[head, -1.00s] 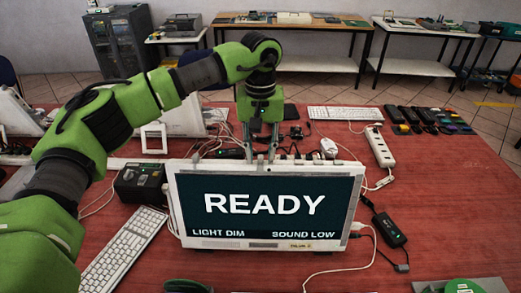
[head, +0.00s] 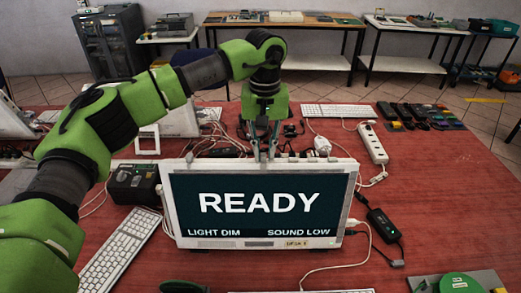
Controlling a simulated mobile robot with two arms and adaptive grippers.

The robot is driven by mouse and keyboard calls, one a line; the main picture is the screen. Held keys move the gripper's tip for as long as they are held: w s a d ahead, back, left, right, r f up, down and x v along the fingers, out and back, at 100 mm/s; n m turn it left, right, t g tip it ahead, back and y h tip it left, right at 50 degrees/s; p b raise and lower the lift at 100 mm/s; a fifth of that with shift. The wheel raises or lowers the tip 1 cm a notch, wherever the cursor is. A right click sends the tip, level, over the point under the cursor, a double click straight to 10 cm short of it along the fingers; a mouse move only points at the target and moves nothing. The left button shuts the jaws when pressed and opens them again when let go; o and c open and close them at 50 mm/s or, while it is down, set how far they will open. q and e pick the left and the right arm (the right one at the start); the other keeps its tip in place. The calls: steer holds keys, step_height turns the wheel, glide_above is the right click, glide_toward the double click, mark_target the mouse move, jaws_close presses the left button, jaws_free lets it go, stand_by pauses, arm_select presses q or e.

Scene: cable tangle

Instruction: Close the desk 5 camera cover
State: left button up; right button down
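A white-framed monitor (head: 262,244) stands on the red desk, its screen reading "READY", "LIGHT DIM" and "SOUND LOW". A small yellowish label sits on its lower frame; its text is too blurred to read surely. Small fittings line the monitor's top edge (head: 310,160); I cannot make out the camera cover among them. My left gripper (head: 264,155) points down at the middle of that edge. Its two fingers stand a little apart, with no held thing visible between them. Whether the tips touch the edge is unclear. My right gripper is not in view.
A white keyboard (head: 120,247) and a black box (head: 134,185) lie left of the monitor. A power strip (head: 372,143), a black adapter (head: 384,225) and loose cables lie to the right. Another keyboard (head: 344,111) lies behind.

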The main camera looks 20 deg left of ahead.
arm_select(q)
steer(key=shift+o, duration=0.7)
steer(key=shift+d, duration=0.2)
step_height(320, 180, up, 12)
